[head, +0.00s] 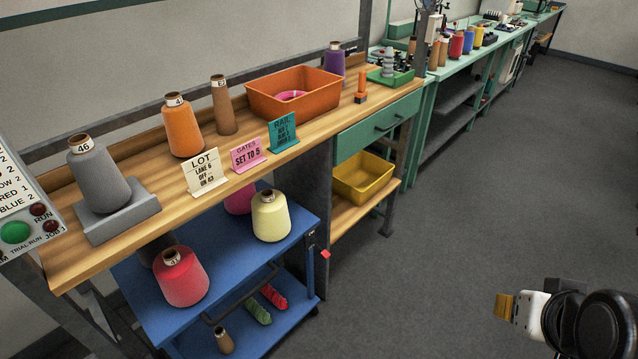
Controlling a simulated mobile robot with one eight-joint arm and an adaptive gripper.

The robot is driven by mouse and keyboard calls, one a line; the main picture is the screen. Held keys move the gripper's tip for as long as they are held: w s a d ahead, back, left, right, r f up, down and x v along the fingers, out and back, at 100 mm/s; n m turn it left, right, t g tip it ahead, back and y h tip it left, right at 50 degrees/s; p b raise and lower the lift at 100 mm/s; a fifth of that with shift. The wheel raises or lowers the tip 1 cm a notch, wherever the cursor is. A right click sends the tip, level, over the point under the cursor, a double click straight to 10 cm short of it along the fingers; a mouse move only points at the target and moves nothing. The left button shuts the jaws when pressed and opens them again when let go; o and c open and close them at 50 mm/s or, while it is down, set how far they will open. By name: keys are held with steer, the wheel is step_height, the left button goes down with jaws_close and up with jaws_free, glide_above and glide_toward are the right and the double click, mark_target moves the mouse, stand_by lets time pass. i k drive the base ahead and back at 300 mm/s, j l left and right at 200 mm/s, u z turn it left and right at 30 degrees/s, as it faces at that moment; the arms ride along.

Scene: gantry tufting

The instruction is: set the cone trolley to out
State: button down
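The cone trolley (218,267) is blue with two shelves and stands partly under the wooden bench. Its top shelf bears a cream cone (270,216), a red cone (181,278), a pink cone partly hidden and a dark cone mostly hidden. A dark bar handle (240,293) runs along its near side. My gripper (505,306) is at the lower right over bare floor, well apart from the trolley. Its tan tip shows side-on, so I cannot tell whether it is open.
The wooden bench (113,250) above the trolley holds cones, sign cards and an orange bin (294,93). A yellow bin (363,177) sits on a low shelf right of the trolley. Grey floor (430,240) is clear between my gripper and the trolley.

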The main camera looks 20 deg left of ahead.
mark_target(234, 261)
steer(key=u, duration=1.6)
